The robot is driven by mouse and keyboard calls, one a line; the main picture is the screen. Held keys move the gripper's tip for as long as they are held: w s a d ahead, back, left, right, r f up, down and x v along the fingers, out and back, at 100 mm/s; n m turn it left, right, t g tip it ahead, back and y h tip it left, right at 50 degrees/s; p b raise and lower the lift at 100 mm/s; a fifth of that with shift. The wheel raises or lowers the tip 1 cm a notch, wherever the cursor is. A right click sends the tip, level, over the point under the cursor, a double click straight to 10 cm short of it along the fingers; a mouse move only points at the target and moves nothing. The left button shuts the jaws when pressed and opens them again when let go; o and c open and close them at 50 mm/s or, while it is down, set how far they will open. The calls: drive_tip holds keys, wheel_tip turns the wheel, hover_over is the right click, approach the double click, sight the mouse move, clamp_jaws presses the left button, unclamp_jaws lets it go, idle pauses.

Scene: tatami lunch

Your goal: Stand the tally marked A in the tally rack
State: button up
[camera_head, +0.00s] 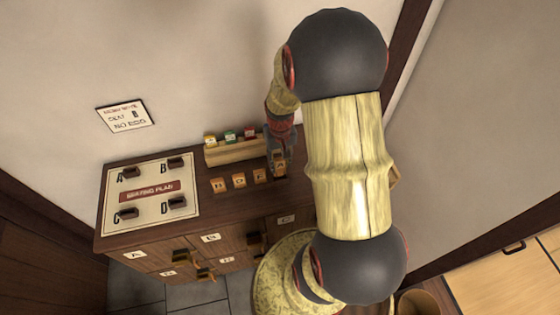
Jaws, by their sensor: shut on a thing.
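I cannot tell whether that tally touches the top. A long pale wooden rack (236,152) lies behind the row, with yellow, green and red-topped pieces along its back; my gripper is at its right end.
A seating plan board (112,210) with dark blocks at A, B, C and D covers the cabinet's left. A wall sign (125,116) reads NO EGG. Labelled drawers (150,265) with handles are below. My arm hides the cabinet's right side.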

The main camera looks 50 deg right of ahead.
sight(280, 168)
drive_tip(key=shift+f+b, duration=0.9)
drive_tip(key=shift+f, duration=0.45)
idle(1.8)
drive_tip(key=shift+f+b, duration=0.3)
drive_tip(key=shift+f, duration=0.15)
drive_tip(key=shift+f, duration=0.2)
idle(0.4)
drive_tip(key=o, duration=1.2)
drive_tip(key=shift+o, duration=0.9)
drive_tip(key=o, duration=0.4)
drive_tip(key=shift+c, duration=0.2)
drive_tip(key=shift+o, duration=0.4)
drive_tip(key=shift+r, duration=0.15)
